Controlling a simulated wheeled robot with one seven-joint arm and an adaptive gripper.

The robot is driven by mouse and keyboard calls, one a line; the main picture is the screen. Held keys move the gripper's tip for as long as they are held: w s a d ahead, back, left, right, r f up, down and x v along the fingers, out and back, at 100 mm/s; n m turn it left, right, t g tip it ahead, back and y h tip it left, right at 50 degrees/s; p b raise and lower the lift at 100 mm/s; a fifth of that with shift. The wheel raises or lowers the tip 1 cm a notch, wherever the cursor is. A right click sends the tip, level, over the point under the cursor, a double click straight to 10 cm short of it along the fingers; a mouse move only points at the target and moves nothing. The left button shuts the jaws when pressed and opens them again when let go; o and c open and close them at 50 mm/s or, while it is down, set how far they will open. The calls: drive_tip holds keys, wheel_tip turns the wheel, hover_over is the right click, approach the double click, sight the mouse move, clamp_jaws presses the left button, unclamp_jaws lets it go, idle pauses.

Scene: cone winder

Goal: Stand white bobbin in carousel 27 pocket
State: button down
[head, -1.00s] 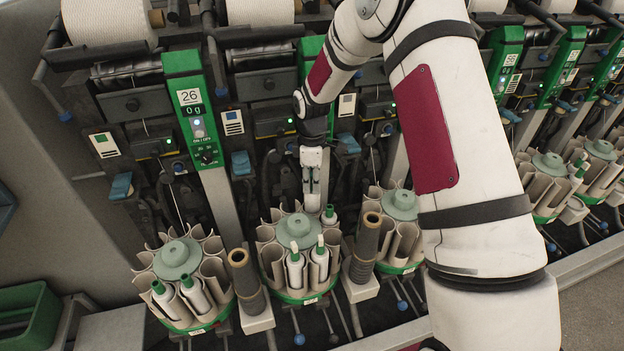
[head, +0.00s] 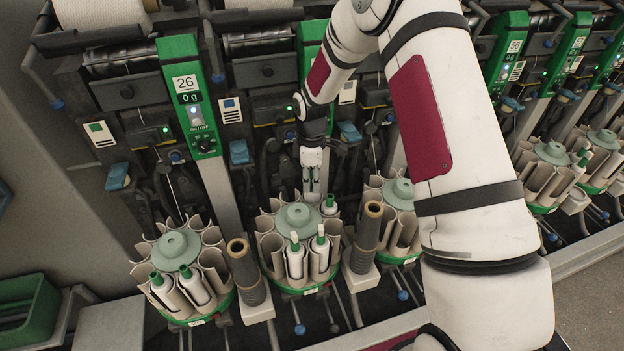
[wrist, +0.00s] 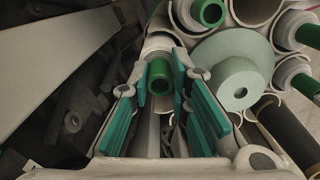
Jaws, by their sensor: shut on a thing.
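My gripper (head: 312,192) is at the back rim of the middle carousel (head: 298,217), pointing down. In the wrist view my gripper (wrist: 160,95) has its green-padded fingers on either side of a white bobbin (wrist: 158,45) with a green end (wrist: 160,78). The bobbin's lower part is hidden, so I cannot tell how deep it sits in a pocket. The carousel's grey-green hub (wrist: 232,75) is right of the fingers. Other green-tipped bobbins stand in the same carousel, one just right of the gripper (head: 330,204). The carousel's number is not readable; panel 27 is hidden.
Panel 26 (head: 187,92) stands up left. The left carousel (head: 177,250) holds two bobbins at its front. Dark tubes on white blocks (head: 244,270) (head: 363,240) flank the middle carousel. A green bin (head: 25,310) is at lower left.

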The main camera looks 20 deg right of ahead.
drive_tip(key=shift+f+b, duration=0.3)
drive_tip(key=shift+f, duration=0.7)
drive_tip(key=c, duration=1.4)
unclamp_jaws()
wheel_tip(320, 180, up, 12)
